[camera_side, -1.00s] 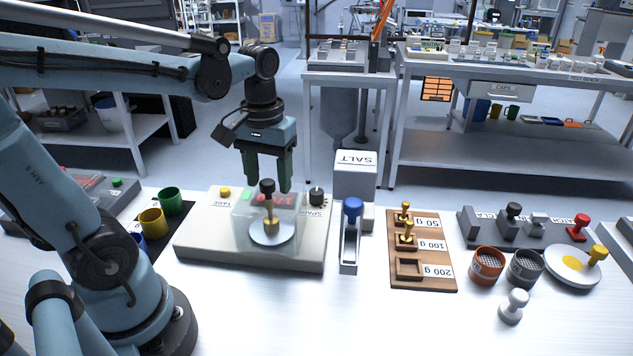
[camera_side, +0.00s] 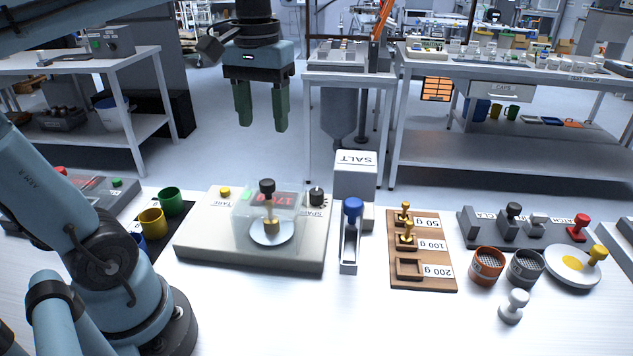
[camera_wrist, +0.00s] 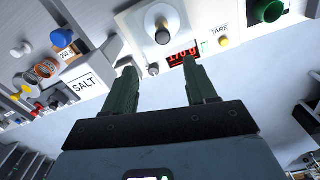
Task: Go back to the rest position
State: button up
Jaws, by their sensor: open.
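My gripper (camera_side: 261,122) is open and empty, with its two green fingers pointing down, high above the back of the bench. In the wrist view its fingers (camera_wrist: 160,80) are spread apart with nothing between them. Below it stands the scale (camera_side: 205,238), with a clear cover (camera_side: 290,205) around its pan. A brass weight (camera_side: 270,215) with a black knob is on the pan under the cover. The red display reads about 170 g in the wrist view (camera_wrist: 184,56). The gripper touches nothing.
The salt hopper (camera_side: 355,178) with a blue-knobbed lever (camera_side: 352,208) stands right of the scale. A wooden weight board (camera_side: 403,278), two mesh cups (camera_side: 486,265) and a white plate (camera_side: 560,280) lie further right. Coloured cups (camera_side: 170,200) stand left. The air around my gripper is clear.

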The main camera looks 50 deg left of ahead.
aim_at(269, 182)
dwell(0.4)
jog(key=shift+f, duration=6)
jog(key=shift+r, duration=0.1)
